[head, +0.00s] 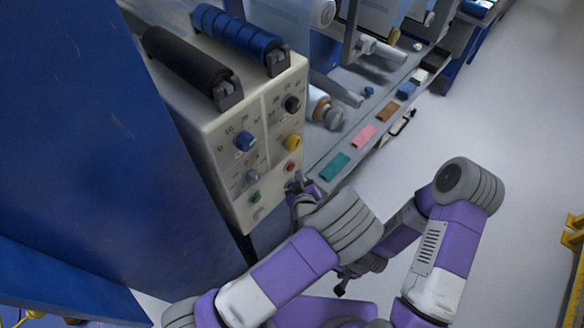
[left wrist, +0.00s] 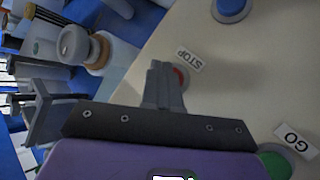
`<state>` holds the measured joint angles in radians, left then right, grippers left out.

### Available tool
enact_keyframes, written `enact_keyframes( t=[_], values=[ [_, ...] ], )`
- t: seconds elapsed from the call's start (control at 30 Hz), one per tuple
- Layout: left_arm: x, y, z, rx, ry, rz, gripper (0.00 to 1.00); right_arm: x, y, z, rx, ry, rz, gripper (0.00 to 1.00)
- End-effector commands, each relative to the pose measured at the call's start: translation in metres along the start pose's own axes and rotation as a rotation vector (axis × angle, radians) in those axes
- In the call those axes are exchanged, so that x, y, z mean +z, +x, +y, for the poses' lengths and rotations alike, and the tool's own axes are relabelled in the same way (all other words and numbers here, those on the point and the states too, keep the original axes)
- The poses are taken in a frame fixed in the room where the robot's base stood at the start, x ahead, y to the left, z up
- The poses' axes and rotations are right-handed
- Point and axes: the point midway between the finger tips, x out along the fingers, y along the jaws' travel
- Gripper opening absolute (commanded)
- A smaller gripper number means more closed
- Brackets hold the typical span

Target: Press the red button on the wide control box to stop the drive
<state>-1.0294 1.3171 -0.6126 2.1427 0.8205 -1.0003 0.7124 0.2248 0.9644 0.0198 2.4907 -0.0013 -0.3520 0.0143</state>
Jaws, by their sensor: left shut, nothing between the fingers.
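The wide cream control box (head: 225,130) stands at left in the head view, its panel carrying knobs and buttons. My left gripper (head: 296,186) is shut and empty at the panel's lower right. In the left wrist view, its fingertips (left wrist: 160,68) overlap the red button (left wrist: 181,76) beside the STOP label (left wrist: 188,60). The fingers hide part of the button, and I cannot tell whether they touch it. A small red spot (head: 290,167) shows just above the fingertips in the head view. My right gripper (head: 342,286) is low behind the left arm; its jaws are unclear.
Blue and black rollers (head: 186,62) top the box. A blue panel (head: 80,150) stands left.

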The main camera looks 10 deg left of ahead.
Motion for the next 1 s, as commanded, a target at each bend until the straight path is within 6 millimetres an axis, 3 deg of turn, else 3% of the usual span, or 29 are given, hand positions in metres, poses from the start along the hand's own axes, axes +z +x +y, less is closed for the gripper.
enact_keyframes(
  t=[0.6, 1.0],
  values=[
    [0.025, -0.033, 0.025, 0.002, 0.000, -0.001, 0.00, 0.000, 0.003, 0.001, 0.000, 0.000, 0.000, 0.69],
    [0.025, -0.035, 0.025, 0.000, 0.000, 0.000, 0.00, 0.000, 0.003, 0.001, 0.000, 0.000, 0.000, 0.69]
  ],
)
